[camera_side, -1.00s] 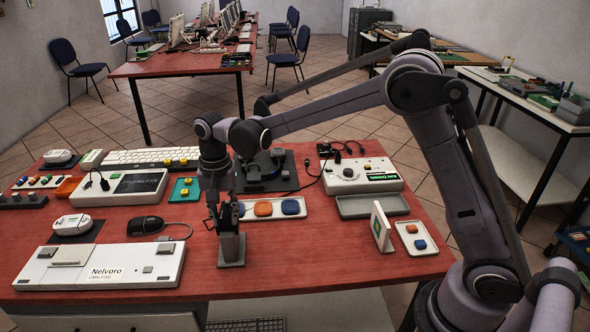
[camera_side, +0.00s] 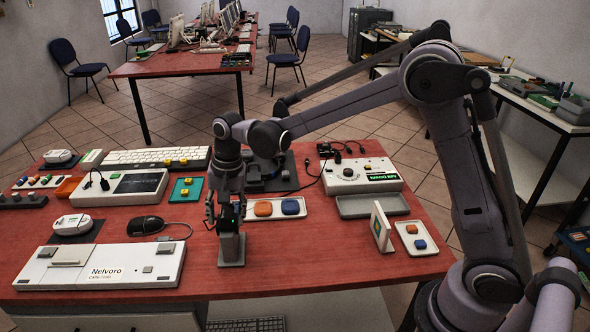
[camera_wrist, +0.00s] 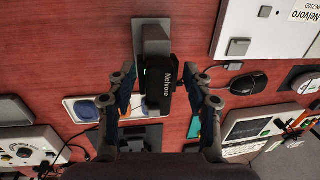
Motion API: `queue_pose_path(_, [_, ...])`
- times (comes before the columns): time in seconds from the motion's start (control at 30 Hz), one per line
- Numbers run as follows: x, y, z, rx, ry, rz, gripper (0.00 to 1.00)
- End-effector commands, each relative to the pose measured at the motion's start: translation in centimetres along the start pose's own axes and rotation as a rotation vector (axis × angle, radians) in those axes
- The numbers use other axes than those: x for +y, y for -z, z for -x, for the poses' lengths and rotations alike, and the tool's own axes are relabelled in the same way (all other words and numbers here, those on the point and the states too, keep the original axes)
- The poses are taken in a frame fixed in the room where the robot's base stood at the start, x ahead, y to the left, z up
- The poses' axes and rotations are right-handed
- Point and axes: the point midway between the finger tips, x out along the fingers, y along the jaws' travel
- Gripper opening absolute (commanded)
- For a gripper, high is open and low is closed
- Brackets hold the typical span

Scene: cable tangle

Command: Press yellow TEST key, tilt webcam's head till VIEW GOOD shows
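The webcam stands as a grey post on a square foot (camera_side: 231,250) near the table's front middle. Its dark head, marked Nelvoro (camera_wrist: 166,85), shows in the wrist view. My gripper (camera_side: 227,212) points down over the post. In the wrist view my gripper (camera_wrist: 166,90) is open, one finger on each side of the head, with gaps visible.
A white Nelvoro unit (camera_side: 100,266) and a black mouse (camera_side: 145,225) lie left. An upright white card (camera_side: 381,228) stands right. Red table between is clear.

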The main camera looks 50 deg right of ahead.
Motion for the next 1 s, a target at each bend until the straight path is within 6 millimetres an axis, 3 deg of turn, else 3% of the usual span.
queue_pose_path(0.23, [0.0, 0.0, 0.3, 0.0, 0.0, 0.0, 0.51])
queue_pose_path(0.37, [0.0, 0.0, 1.5, 0.0, 0.0, 0.0, 0.51])
queue_pose_path(0.8, [0.1, 0.0, 9.4, 0.0, 0.0, 0.0, 0.51])
queue_pose_path(1.0, [0.0, 0.0, 11.5, 0.0, 0.0, 0.0, 0.51])
